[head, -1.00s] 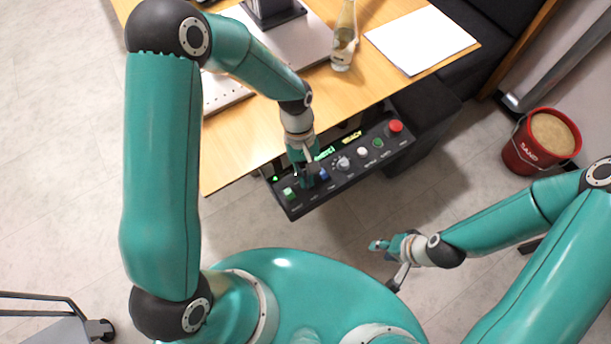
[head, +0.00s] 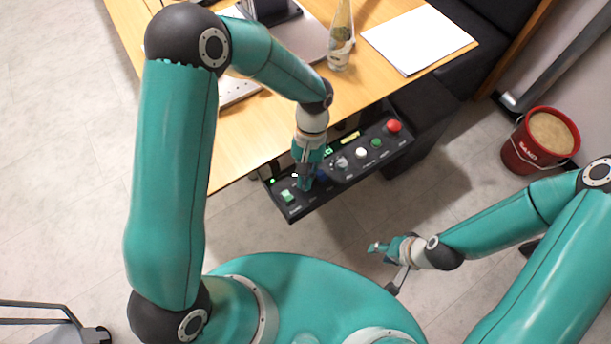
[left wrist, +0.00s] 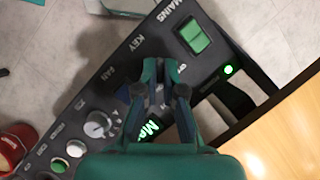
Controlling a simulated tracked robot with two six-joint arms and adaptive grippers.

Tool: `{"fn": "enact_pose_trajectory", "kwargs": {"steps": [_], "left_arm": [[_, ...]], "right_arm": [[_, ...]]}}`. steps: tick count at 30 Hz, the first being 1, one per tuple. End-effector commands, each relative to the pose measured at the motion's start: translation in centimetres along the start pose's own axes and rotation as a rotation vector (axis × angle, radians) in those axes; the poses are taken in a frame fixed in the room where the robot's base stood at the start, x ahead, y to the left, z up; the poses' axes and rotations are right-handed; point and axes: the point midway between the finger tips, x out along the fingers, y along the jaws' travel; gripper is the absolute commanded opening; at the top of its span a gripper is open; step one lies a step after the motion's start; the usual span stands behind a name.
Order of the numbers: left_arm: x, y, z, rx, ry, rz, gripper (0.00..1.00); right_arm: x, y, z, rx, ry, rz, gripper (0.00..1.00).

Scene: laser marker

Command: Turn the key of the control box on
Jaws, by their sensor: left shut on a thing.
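The control box (head: 352,171) is a long black panel at the front edge of the desk, with knobs and buttons on its face. My left gripper (head: 303,186) is down at its left part, beside the green mains switch (head: 287,196). In the left wrist view the fingers (left wrist: 161,66) are closed together next to the KEY label (left wrist: 140,46). They are shut on the key, which they hide almost wholly, so I cannot tell its angle. The mains switch shows there too (left wrist: 195,37), near a lit green lamp (left wrist: 228,69). My right gripper (head: 376,248) hangs clear of the box; its fingers are unclear.
A red emergency button (head: 393,126) sits at the box's right end, with a selector knob (head: 340,163) mid-panel. A red sand bucket (head: 540,140) stands at right.

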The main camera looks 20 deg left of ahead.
Motion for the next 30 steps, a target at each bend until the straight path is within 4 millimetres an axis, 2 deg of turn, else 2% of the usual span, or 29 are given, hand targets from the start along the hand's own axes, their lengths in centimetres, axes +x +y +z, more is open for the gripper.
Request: {"fn": "enact_pose_trajectory", "kwargs": {"steps": [7, 9, 12, 23, 26, 30], "left_arm": [[-0.1, 0.0, -0.1, 0.004, 0.003, 0.0, 0.0], [-0.1, 0.0, -0.1, 0.003, 0.003, 0.0, 0.15], [-0.1, 0.0, 0.0, 0.003, 0.003, 0.0, 0.32], [-0.2, 0.0, 0.0, 0.001, 0.001, 0.0, 0.32], [-1.0, 0.0, -0.1, 0.0, 0.003, 0.001, 0.32], [-3.1, 0.0, -0.1, 0.001, 0.005, 0.002, 0.32]], "right_arm": [[0.0, 0.0, 0.0, 0.0, 0.0, 0.0, 0.4], [0.0, 0.0, 0.0, 0.0, 0.0, 0.0, 0.4], [0.0, 0.0, 0.0, 0.0, 0.0, 0.0, 0.4], [-0.1, 0.0, 0.0, 0.0, 0.0, 0.0, 0.4], [-0.1, 0.0, 0.0, 0.0, 0.0, 0.0, 0.4], [-0.1, 0.0, 0.0, 0.0, 0.0, 0.0, 0.4]]}}
